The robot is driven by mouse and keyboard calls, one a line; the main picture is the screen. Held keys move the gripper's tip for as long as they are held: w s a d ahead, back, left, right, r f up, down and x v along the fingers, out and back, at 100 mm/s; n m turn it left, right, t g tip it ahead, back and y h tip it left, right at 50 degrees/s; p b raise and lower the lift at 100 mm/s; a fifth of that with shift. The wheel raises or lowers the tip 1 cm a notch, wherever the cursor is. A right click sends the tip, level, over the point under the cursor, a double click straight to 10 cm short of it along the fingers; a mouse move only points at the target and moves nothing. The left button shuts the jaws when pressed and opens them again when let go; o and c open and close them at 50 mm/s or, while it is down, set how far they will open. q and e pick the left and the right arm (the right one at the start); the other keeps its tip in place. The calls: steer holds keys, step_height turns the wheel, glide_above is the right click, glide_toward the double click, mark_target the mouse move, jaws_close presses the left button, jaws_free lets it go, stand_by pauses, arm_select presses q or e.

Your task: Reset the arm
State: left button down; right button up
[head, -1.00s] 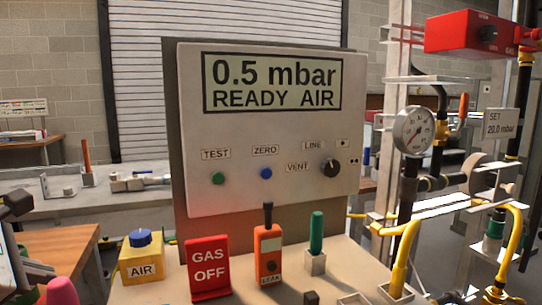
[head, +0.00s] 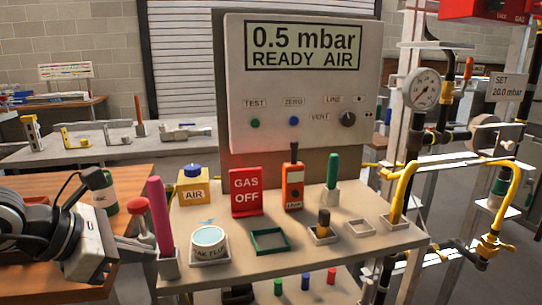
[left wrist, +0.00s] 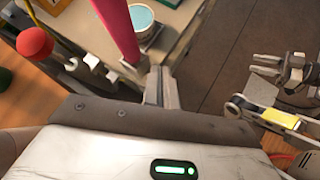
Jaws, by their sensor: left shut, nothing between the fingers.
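My left gripper (head: 146,245) reaches in from the left in the head view, shut and empty. Its tips are close to a pink-handled tool (head: 158,212) standing upright in a grey holder; I cannot tell whether they touch. In the left wrist view my shut fingers (left wrist: 161,82) point toward the bench, and the pink handle (left wrist: 119,32) is just ahead of them. A jointed grey and white part (left wrist: 285,70) at the right of that view looks like my right gripper; its jaws are unclear.
The bench (head: 290,258) carries a leak fluid pot (head: 208,237), a green tray (head: 269,241), a GAS OFF sign (head: 246,192) and an orange leak detector (head: 293,185). Yellow pipework (head: 400,190) stands on the right.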

arm_select(q)
steer(key=s+d+r+n+h+p, duration=0.1)
steer(key=s+d+n+h, duration=0.25)
steer(key=d+h, duration=0.2)
steer(key=s+d+r+n+h+p, duration=0.1)
steer(key=s+d+n+h, duration=0.1)
steer(key=d+n+h, duration=0.4)
steer(key=w+a+f+n+t+y+p, duration=0.15)
steer(key=f+n+t+y, duration=0.3)
steer(key=n, duration=0.75)
steer(key=a+f+n+t+y+p, duration=0.1)
steer(key=a+f+n+t+y, duration=0.4)
steer(key=n, duration=0.7)
steer(key=s+d+f+n+g+y, duration=0.2)
steer(key=s+f+n+g+y, duration=0.3)
steer(key=s+f+n, duration=0.6)
step_height(320, 180, down, 4)
steer(key=shift+f+n+g+y+p, duration=0.15)
steer(key=shift+n+g+y+p, duration=0.2)
steer(key=shift+g, duration=0.1)
